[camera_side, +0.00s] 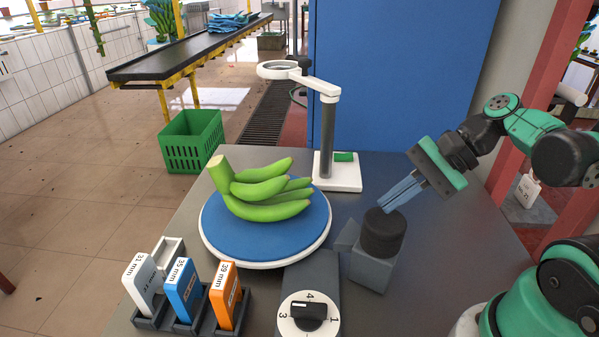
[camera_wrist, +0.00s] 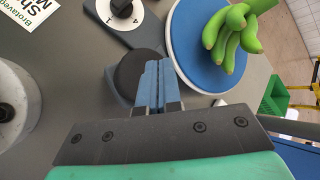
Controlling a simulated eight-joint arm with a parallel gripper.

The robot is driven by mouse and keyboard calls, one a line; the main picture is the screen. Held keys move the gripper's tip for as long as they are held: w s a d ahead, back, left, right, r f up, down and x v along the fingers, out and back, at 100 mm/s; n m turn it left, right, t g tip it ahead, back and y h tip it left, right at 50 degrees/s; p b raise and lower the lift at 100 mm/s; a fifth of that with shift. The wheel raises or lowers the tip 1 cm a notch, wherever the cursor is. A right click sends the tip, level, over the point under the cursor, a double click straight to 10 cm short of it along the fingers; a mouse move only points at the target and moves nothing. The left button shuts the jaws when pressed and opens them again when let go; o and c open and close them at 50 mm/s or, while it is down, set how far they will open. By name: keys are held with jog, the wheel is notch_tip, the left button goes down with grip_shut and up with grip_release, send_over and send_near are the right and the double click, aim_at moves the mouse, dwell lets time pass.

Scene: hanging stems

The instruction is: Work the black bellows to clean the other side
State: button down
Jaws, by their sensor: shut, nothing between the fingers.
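The black bellows (camera_side: 382,233) is a round, dark, domed cap on a grey block at the right of the table. It also shows in the wrist view (camera_wrist: 128,78), partly hidden behind my fingers. My gripper (camera_side: 386,208) has its blue fingers shut with nothing between them. The fingertips are right at the top of the bellows; whether they touch it I cannot tell. A green banana bunch (camera_side: 264,192) lies on a round blue turntable (camera_side: 225,240) left of the bellows. The bunch also shows in the wrist view (camera_wrist: 232,35).
A dial (camera_side: 309,313) stands in front of the turntable. White, blue and orange size gauges (camera_side: 183,289) stand in holders at the front left. A post with a ring arm (camera_side: 327,140) rises behind the turntable. A green crate (camera_side: 192,141) stands on the floor beyond.

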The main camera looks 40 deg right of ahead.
aim_at(391, 218)
jog(key=shift+f, duration=0.15)
jog(key=shift+f, duration=0.3)
jog(key=shift+f, duration=0.95)
dwell(1.1)
jog(key=shift+r, duration=1.4)
jog(key=shift+r, duration=2.5)
jog(key=shift+f, duration=0.1)
